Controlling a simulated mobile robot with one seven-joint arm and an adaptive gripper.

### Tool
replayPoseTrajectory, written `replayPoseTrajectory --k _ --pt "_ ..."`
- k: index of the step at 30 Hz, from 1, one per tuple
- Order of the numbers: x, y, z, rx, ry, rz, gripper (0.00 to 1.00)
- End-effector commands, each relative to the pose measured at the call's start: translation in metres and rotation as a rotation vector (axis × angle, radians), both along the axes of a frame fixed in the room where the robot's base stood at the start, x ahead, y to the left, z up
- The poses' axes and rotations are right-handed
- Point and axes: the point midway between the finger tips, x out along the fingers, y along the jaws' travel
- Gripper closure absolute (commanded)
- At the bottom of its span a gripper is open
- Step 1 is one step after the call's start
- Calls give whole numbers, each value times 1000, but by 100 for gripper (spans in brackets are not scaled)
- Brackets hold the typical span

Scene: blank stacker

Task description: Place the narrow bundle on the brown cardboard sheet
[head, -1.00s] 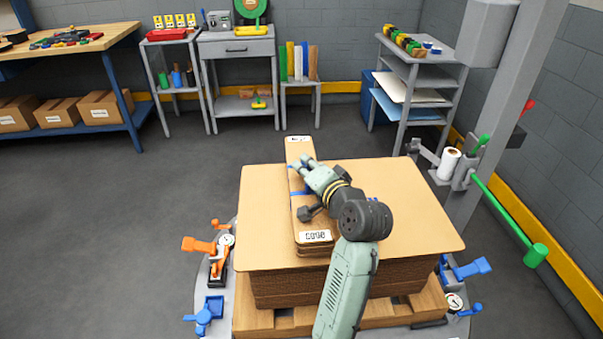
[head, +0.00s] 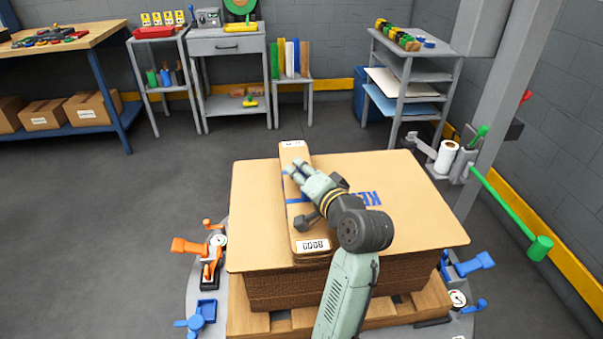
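The narrow bundle (head: 311,234) is a long, thin stack of brown card with a white label near each end and a blue band across it. It lies lengthwise over the left-middle part of the brown cardboard sheet (head: 402,222), its far end showing past the sheet's back edge. Whether it touches the sheet or hangs just above it, I cannot tell. The sheet covers a tall stack and bears blue lettering, partly hidden by my arm. My gripper (head: 289,168) is at the bundle's far half and seems shut on it; the finger contact is hard to see.
The stack stands on a wooden pallet (head: 260,323). Orange clamps (head: 188,245) stand at its left and blue clamps (head: 474,264) at its right. A grey post with a green bar (head: 506,210) rises at the right. Shelves and a workbench line the back; the floor at left is clear.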

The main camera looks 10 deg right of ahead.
Motion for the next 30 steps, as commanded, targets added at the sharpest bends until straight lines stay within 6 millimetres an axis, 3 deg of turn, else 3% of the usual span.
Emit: replayPoseTrajectory --k 14,30 --pt "-6 -3 4 0 -2 -2 70" --pt "-99 -35 29 2 2 -4 70"
